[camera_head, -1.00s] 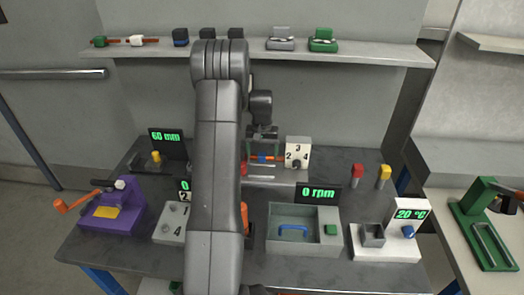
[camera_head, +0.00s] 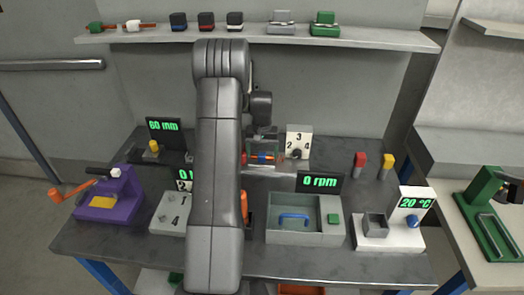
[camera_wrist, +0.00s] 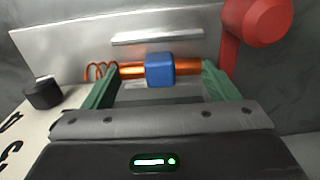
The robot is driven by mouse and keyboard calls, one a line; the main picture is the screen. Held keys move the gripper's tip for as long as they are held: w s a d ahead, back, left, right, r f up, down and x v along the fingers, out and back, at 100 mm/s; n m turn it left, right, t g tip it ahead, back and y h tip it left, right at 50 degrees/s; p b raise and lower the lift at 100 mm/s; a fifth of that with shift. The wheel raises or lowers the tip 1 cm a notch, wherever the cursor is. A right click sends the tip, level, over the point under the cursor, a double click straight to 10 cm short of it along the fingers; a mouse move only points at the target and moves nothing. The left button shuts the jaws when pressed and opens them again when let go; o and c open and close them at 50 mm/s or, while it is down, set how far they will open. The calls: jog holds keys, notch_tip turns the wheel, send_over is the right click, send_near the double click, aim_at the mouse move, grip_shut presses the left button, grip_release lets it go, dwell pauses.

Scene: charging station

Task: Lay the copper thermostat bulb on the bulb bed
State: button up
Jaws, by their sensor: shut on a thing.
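The copper thermostat bulb (camera_wrist: 160,69) is a copper rod with a blue sleeve at its middle and a thin copper coil at its left end in the wrist view. My gripper (camera_wrist: 157,72) has its green fingers at the two ends of the bulb and is shut on it. In the head view the bulb (camera_head: 262,156) shows level between the fingers of my gripper (camera_head: 263,150). A silver plate with a raised bar (camera_wrist: 157,38), seemingly the bulb bed, lies beyond the bulb in the wrist view. I cannot tell if bulb and plate touch.
A red post (camera_wrist: 258,22) stands close to the right finger in the wrist view. A white dial block (camera_head: 299,141) with a black knob stands just right of the gripper. A grey basin (camera_head: 305,222) is nearer the front. My arm hides part of the bench.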

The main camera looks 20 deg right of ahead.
jog(key=o, duration=0.9)
jog(key=shift+r, duration=0.1)
notch_tip(320, 180, up, 14)
jog(key=shift+d+f+b, duration=0.1)
jog(key=shift+f+b, duration=0.15)
jog(key=shift+b, duration=0.45)
notch_tip(320, 180, down, 11)
jog(key=shift+f+p, duration=0.2)
jog(key=shift+p, duration=0.35)
